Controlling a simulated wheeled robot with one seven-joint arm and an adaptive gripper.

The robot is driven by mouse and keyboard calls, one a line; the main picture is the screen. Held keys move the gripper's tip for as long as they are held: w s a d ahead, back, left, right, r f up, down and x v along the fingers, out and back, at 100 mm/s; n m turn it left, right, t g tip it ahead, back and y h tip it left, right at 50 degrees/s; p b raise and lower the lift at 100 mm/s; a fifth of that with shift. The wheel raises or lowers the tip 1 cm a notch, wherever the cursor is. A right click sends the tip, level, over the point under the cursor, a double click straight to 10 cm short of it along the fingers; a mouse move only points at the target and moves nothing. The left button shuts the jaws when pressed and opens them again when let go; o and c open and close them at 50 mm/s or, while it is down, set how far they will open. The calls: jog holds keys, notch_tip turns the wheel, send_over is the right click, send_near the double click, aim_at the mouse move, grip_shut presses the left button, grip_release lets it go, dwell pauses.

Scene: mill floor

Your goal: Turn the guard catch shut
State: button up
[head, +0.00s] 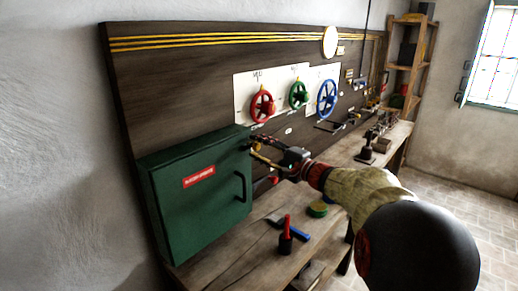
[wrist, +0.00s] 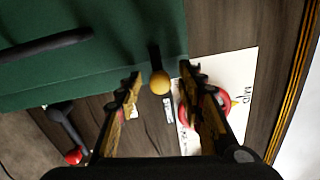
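The guard catch appears to be the short dark lever with a yellow ball knob (wrist: 160,83) at the edge of the green guard box (wrist: 100,72). In the wrist view the knob lies between the two fingertips of my gripper (wrist: 161,75), with a gap on each side. My gripper is open and holds nothing. In the head view my gripper (head: 262,148) is at the right upper edge of the green box (head: 165,215). The catch is too small and crowded by the fingers to make out there. The box's door looks closed.
Red (head: 262,106), green (head: 298,94) and blue (head: 327,98) handwheels are on the board right of the box. A dark door handle (head: 240,187) juts from the box. A red-handled tool (head: 287,228) stands on the bench. A red-knobbed lever (wrist: 73,156) shows in the wrist view.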

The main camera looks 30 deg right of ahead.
jog(key=v, duration=1.2)
dwell(0.3)
notch_tip(320, 180, down, 10)
jog(key=s+a+g, duration=0.3)
jog(key=g, duration=0.1)
jog(key=s+a+f+n+g+h+p, duration=0.15)
jog(key=s+a+f+n+g, duration=0.25)
jog(key=s+a+f+g, duration=0.5)
jog(key=s+a+r+n+h+p, duration=0.2)
jog(key=s+a+r+n+h, duration=0.1)
jog(key=s+n, duration=0.3)
jog(key=s+a+r+n+h+p, duration=0.2)
jog(key=s+a+r+n+h, duration=0.15)
jog(key=s, duration=0.55)
jog(key=a+r+n+t+y+p, duration=0.1)
jog(key=a+r+n, duration=0.1)
jog(key=a+r, duration=0.2)
jog(key=shift+a+y+p, duration=0.3)
jog(key=shift+a+p, duration=0.05)
jog(key=shift+a, duration=0.15)
jog(key=shift+w+r, duration=0.1)
jog(key=shift+r, duration=0.05)
